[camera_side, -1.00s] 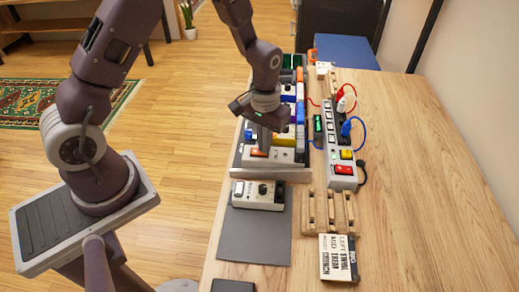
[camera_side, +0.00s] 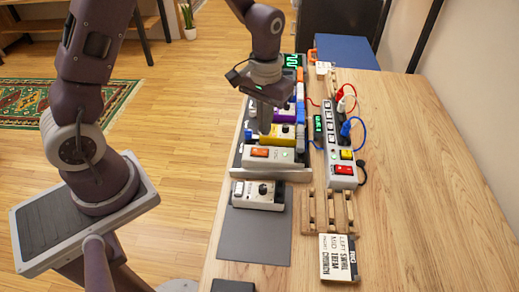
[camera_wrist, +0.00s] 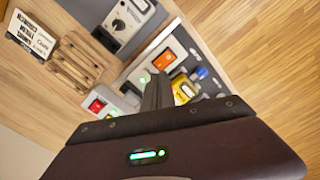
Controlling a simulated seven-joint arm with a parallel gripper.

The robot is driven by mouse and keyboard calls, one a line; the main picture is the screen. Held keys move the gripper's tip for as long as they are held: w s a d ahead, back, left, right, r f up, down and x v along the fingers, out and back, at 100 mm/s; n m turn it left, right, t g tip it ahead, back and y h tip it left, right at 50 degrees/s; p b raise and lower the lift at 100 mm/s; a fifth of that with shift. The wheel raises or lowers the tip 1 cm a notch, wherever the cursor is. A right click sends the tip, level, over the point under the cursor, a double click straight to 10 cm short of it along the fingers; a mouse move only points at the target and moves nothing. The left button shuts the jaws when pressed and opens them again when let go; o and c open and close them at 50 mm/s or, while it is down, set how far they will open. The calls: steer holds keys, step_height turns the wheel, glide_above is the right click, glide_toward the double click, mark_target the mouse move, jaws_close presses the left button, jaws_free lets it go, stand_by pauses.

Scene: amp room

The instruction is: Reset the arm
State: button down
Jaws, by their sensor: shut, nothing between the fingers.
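My gripper (camera_side: 264,128) is shut and empty. In the side view it points down above the pedalboard, near the yellow pedal (camera_side: 284,134) and behind the white pedal with an orange switch (camera_side: 270,156). In the wrist view the shut fingers (camera_wrist: 158,92) hang close beside the white pedal's orange switch (camera_wrist: 164,60), with the yellow pedal (camera_wrist: 184,90) just past them. I cannot tell whether the fingertips touch anything.
A power strip (camera_side: 336,140) with red and blue cables stands right of the board. A grey pedal (camera_side: 258,194) sits on a dark mat (camera_side: 254,236) in front. A wooden rack (camera_side: 328,211) and a lettered box (camera_side: 338,258) lie nearby. The table's right side is clear.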

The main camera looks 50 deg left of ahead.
step_height(320, 180, up, 8)
steer(key=s+t, duration=0.1)
steer(key=s, duration=0.2)
steer(key=s+r+m+t, duration=0.1)
steer(key=s+r+t, duration=0.1)
steer(key=s+r, duration=0.3)
steer(key=s+r+m+t, duration=0.2)
steer(key=s+r, duration=0.3)
steer(key=s, duration=0.8)
steer(key=shift+d+r+t, duration=0.3)
steer(key=shift+d+r, duration=0.1)
steer(key=shift+d, duration=0.05)
steer(key=shift+s, duration=0.1)
